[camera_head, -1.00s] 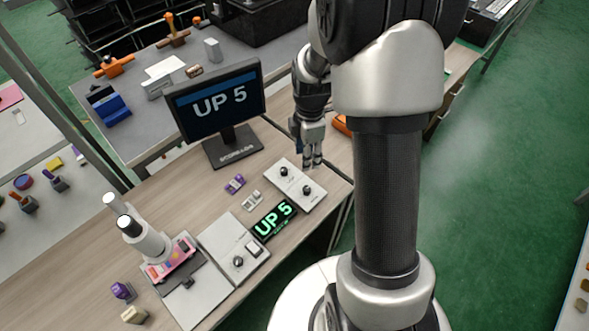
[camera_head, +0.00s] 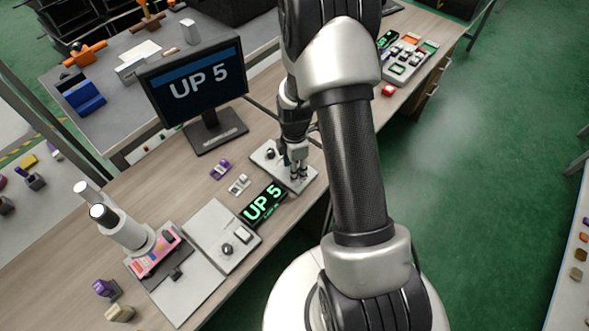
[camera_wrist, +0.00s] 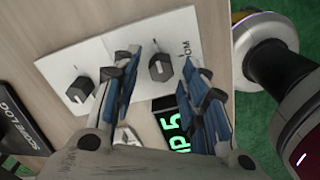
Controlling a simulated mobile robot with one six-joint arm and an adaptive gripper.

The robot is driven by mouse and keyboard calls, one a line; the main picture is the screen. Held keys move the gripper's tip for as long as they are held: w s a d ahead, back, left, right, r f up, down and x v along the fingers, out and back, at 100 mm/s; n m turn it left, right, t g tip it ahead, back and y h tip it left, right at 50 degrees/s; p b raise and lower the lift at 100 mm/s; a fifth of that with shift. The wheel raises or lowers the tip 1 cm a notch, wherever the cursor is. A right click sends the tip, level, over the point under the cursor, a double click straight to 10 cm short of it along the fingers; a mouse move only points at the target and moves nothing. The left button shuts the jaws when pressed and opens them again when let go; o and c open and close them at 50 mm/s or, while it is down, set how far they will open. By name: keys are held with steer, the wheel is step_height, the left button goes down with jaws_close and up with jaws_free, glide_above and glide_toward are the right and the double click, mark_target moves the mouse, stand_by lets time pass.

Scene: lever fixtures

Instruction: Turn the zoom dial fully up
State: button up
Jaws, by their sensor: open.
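The zoom dial (camera_wrist: 162,67) is a dark round knob with a pale mark on a white panel (camera_wrist: 100,50), beside lettering partly hidden that reads "OOM". My gripper (camera_wrist: 163,78) is open. Its two blue-padded fingers appear on either side of the dial in the wrist view; whether they touch it I cannot tell. In the head view my gripper (camera_head: 297,172) is down at the right part of the panel (camera_head: 264,164) and covers the dial there. A second dark dial (camera_wrist: 79,89) sits on the panel's other part; it also shows in the head view (camera_head: 270,153).
A green-lit display (camera_head: 262,204) reads "UP 5", and so does the monitor (camera_head: 192,85) behind. A microscope-like device (camera_head: 122,222) and another panel (camera_head: 222,236) stand at left. Small clips (camera_head: 219,169) lie near the panel. A button box (camera_head: 408,60) is at the far right.

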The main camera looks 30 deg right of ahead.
steer(key=shift+f, duration=0.3)
steer(key=shift+c, duration=0.4)
jaws_close()
